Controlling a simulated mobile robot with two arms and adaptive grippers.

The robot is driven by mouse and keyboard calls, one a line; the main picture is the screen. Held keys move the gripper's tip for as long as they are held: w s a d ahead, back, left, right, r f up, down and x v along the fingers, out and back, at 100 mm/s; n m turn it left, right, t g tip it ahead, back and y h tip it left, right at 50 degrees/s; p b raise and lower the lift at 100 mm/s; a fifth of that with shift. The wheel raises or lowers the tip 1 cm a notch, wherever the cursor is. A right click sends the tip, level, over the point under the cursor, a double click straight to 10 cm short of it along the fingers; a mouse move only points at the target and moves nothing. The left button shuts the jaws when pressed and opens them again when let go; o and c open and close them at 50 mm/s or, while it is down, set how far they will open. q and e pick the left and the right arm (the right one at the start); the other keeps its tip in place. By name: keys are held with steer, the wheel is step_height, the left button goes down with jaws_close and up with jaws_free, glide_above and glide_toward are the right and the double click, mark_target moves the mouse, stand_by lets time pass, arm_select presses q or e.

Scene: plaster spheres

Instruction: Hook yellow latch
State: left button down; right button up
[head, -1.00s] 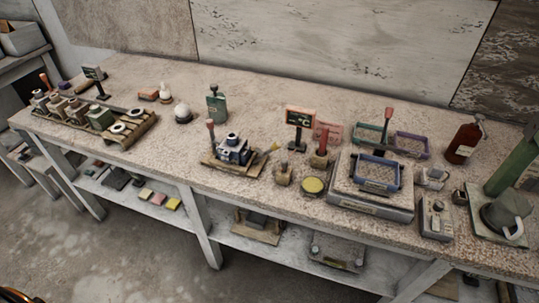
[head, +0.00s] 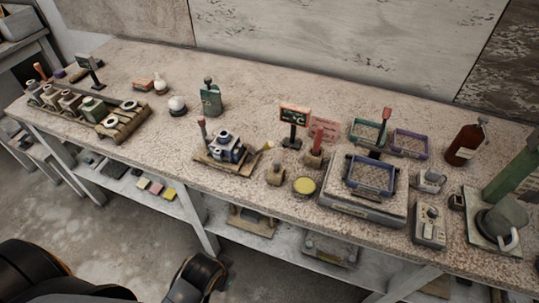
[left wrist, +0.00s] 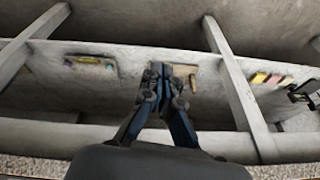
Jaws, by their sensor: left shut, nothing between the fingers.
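I cannot make out a latch for certain. A small yellow-tipped piece (head: 265,147) sticks up at the right end of a wooden tray that holds a dark blue-and-white device (head: 228,147). A round tin with a yellow top (head: 304,185) stands to the right, near the bench's front edge. My left gripper (left wrist: 165,72) is shut and empty in the left wrist view, with the lower shelf beyond it. In the head view only black links of my left arm show at the lower left; its fingertips are not clear there. My right gripper is not in view.
The long bench (head: 150,65) holds a scale (head: 355,205) with a blue basket (head: 370,175), a brown bottle (head: 465,143), a green bottle (head: 210,98) and a rack of jars (head: 92,107). Coloured pads (head: 156,188) lie on the lower shelf.

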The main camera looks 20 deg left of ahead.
arm_select(q)
steer(key=w+a+r+m+t+y, duration=0.1)
steer(key=w+a+r+m+t, duration=0.25)
steer(key=w+r, duration=0.35)
steer(key=w+a+r+m+t+y, duration=0.1)
steer(key=w+a+r+m+t, duration=0.1)
steer(key=w+r+m+t, duration=0.45)
steer(key=w+d+r+m+t+h, duration=0.2)
steer(key=w+d+r+m+h, duration=0.3)
steer(key=m, duration=1)
steer(key=shift+d+r+t+h+p, duration=0.4)
steer(key=shift+r+p, duration=0.05)
steer(key=shift+r, duration=0.5)
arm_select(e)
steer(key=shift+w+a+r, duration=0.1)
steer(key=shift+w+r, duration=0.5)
arm_select(q)
steer(key=shift+w, duration=0.1)
steer(key=shift+p+x, duration=1.15)
steer(key=shift+x, duration=3.75)
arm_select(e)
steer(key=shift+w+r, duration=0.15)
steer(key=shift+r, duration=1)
